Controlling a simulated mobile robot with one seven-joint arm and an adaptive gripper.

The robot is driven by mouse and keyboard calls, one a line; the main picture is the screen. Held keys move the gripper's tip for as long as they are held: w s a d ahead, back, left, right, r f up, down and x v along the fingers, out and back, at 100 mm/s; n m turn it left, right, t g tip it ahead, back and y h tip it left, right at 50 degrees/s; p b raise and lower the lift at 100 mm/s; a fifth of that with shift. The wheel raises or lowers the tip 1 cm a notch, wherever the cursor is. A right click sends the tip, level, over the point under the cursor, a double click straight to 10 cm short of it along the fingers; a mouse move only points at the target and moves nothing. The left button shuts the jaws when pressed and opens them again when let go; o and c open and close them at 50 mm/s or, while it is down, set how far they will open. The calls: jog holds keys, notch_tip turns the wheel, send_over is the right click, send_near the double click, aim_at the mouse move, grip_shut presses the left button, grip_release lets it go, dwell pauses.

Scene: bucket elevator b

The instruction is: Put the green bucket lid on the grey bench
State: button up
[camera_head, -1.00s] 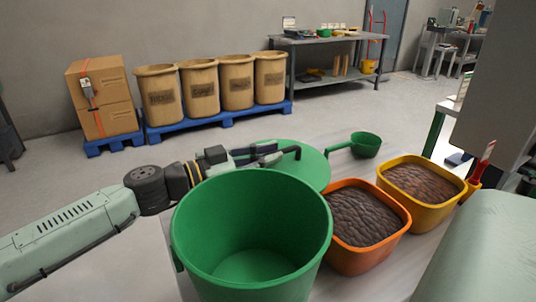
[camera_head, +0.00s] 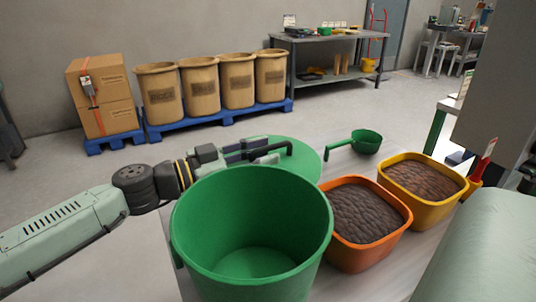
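The green bucket lid (camera_head: 305,160) shows behind the big green bucket, as a flat round disc with an arched handle (camera_head: 284,146) on top. My gripper (camera_head: 262,150) comes in from the left at the handle, and its dark fingers appear closed on it. The bucket rim hides the near part of the lid, so I cannot tell how high it is above the surface under it. A grey bench (camera_head: 334,43) stands far back against the wall, with tools and small containers on its top.
The open green bucket (camera_head: 250,235) stands in front, close to my arm. An orange tub (camera_head: 365,262) and a yellow tub (camera_head: 435,208) with dark contents stand to its right, with a green scoop (camera_head: 366,142) behind. Open floor lies before the bench.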

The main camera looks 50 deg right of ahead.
jog(key=b+v, duration=0.2)
jog(key=v, duration=0.8)
jog(key=shift+o, duration=0.2)
jog(key=shift+a, duration=0.15)
jog(key=o, duration=1.6)
jog(key=shift+o, duration=0.2)
jog(key=v, duration=1.2)
